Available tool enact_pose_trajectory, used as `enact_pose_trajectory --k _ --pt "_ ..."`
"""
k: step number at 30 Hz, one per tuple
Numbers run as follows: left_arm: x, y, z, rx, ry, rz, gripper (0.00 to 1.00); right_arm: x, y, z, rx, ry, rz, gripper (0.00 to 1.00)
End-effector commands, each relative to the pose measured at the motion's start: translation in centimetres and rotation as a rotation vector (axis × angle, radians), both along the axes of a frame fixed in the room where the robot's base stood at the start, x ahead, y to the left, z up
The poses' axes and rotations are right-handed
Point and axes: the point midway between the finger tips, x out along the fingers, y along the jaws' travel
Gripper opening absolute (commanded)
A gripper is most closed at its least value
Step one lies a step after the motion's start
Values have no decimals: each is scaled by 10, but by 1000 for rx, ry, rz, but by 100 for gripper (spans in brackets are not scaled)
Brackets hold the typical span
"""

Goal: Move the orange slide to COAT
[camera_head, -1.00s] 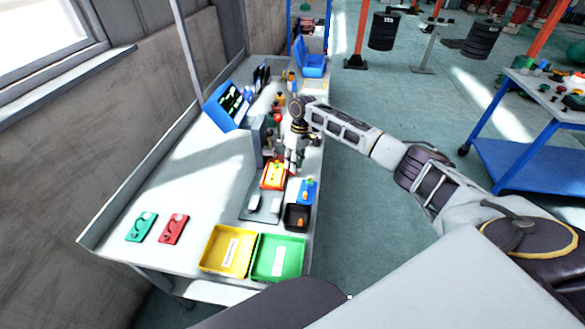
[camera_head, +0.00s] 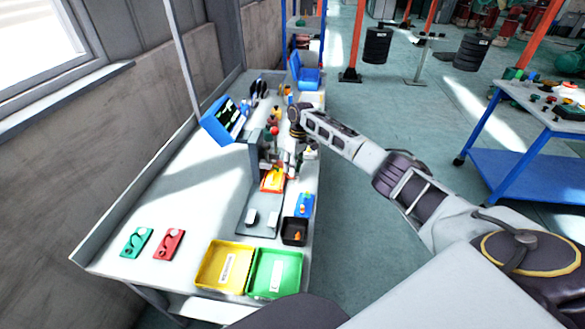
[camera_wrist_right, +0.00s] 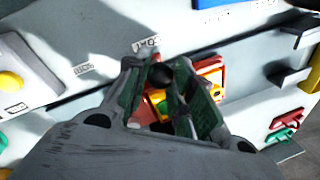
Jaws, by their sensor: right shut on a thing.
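The orange slide (camera_head: 272,180) sits on the workbench fixture, with yellow on top, in the head view. It also shows in the right wrist view (camera_wrist_right: 209,76), partly hidden behind my fingers. My right gripper (camera_wrist_right: 160,78) is shut on a round black knob (camera_wrist_right: 160,74), which appears to belong to the slide. The COAT label (camera_wrist_right: 147,44) is on the pale rail surface just above the fingertips in the wrist view. In the head view my right gripper (camera_head: 291,163) hangs over the slide from the right, its fingertips partly hidden. My left gripper is not in view.
A grey plate with white blocks (camera_head: 272,219), a blue part (camera_head: 304,204) and a black tray (camera_head: 294,240) lie nearer me. Yellow (camera_head: 209,266) and green (camera_head: 260,272) bins stand at the front.

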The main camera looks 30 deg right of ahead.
Motion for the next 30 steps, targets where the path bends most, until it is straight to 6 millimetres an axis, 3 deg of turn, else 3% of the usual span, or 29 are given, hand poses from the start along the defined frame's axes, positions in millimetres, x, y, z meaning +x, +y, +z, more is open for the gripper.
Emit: enact_pose_trajectory --k 4,5,9,22,30 --pt "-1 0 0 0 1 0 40 0 1 0 1 -1 1 0" --pt "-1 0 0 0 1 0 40 0 1 0 1 -1 1 28" --pt "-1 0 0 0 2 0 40 0 1 0 1 -1 1 46" --pt "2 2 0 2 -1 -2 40 0 0 2 0 -1 0 47" --pt "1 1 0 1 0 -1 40 2 -4 23 1 -3 -1 47"
